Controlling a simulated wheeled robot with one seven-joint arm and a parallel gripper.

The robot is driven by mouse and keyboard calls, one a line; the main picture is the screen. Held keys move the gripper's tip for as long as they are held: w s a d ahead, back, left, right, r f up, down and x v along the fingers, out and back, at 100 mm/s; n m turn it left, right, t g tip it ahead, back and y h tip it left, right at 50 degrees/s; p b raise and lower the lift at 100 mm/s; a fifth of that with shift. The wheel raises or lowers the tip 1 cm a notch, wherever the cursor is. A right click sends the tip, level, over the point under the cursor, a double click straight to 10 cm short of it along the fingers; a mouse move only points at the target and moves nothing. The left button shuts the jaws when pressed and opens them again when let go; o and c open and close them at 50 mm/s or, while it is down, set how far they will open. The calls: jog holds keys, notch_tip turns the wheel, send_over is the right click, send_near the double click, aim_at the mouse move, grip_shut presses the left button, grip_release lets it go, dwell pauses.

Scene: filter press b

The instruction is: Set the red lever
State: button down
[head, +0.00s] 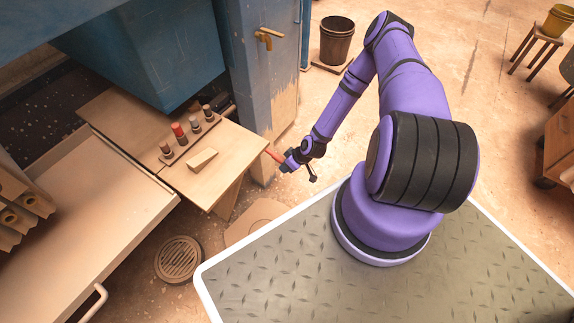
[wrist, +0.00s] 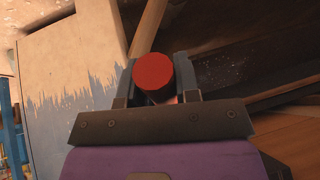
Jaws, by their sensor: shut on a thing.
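The red lever (head: 273,156) shows as a short red bar at the tip of my gripper, beside the right corner of the wooden table and in front of the press post. In the wrist view its round red end (wrist: 152,72) stands between the two fingers. My gripper (head: 283,162) is shut on the red lever, with a finger on each side of it in the wrist view (wrist: 156,84). The lever's base and pivot are hidden, so I cannot tell its setting.
A wooden table (head: 226,150) carries a row of knobs, one with a red top (head: 178,130), and a wooden wedge (head: 202,159). The blue press post (head: 262,85) stands close behind my gripper. A floor drain (head: 179,259) and a bucket (head: 337,42) are apart from it.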

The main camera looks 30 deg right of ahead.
jog(key=shift+s+f, duration=0.1)
jog(key=shift+f, duration=0.05)
jog(key=c, duration=0.8)
grip_release()
jog(key=shift+c, duration=0.2)
jog(key=v, duration=1)
jog(key=shift+d+r, duration=0.2)
jog(key=shift+r, duration=0.15)
